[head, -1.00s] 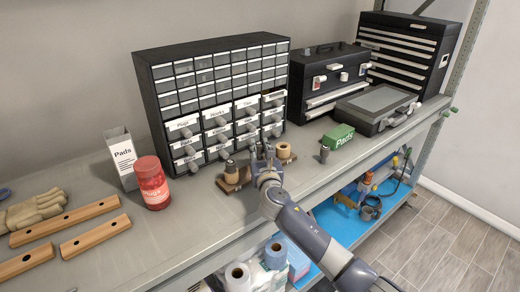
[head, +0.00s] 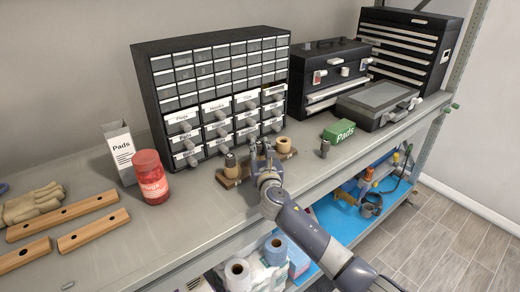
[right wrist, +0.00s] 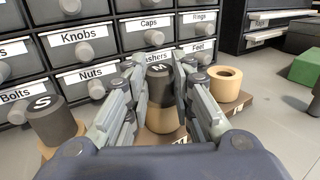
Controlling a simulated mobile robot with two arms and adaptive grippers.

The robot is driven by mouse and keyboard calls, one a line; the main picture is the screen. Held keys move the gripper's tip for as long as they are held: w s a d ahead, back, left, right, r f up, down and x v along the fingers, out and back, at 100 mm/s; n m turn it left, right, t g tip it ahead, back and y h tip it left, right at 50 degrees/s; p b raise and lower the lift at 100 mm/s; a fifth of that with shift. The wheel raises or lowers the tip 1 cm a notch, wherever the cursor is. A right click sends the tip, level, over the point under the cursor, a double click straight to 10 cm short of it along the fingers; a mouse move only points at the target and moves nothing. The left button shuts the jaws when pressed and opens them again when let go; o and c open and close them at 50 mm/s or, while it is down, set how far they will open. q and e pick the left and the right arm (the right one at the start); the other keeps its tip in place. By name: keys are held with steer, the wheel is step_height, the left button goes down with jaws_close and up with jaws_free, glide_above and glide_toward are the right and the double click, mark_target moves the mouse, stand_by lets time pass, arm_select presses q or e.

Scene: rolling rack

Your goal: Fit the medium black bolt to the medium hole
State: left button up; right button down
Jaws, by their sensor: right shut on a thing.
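My right gripper (head: 262,152) is over the middle of a brown wooden base (head: 222,180) on the workbench. In the right wrist view its fingers (right wrist: 160,88) are shut on a black bolt (right wrist: 159,73), whose top letter is hard to read. The bolt is upright over the tan middle collar (right wrist: 162,120); whether it is fully seated cannot be told. A black bolt marked S (right wrist: 42,108) stands in the left collar. The right collar (right wrist: 226,76) shows an open hole. Another dark bolt (head: 325,148) stands on the bench to the right. My left gripper is not in view.
A labelled drawer cabinet (head: 210,65) stands close behind the base. A red jar (head: 150,178) and a white Pads box (head: 121,152) are to the left. A green Pads box (head: 339,131) and a grey case (head: 378,100) are to the right.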

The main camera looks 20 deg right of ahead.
steer(key=c, duration=1.3)
jaws_free()
steer(key=shift+f, duration=0.1)
steer(key=shift+s, duration=0.1)
steer(key=s, duration=0.4)
steer(key=s+a, duration=0.1)
steer(key=s, duration=0.6)
steer(key=shift+s+a, duration=0.35)
steer(key=shift+a, duration=0.05)
steer(key=shift+f, duration=0.15)
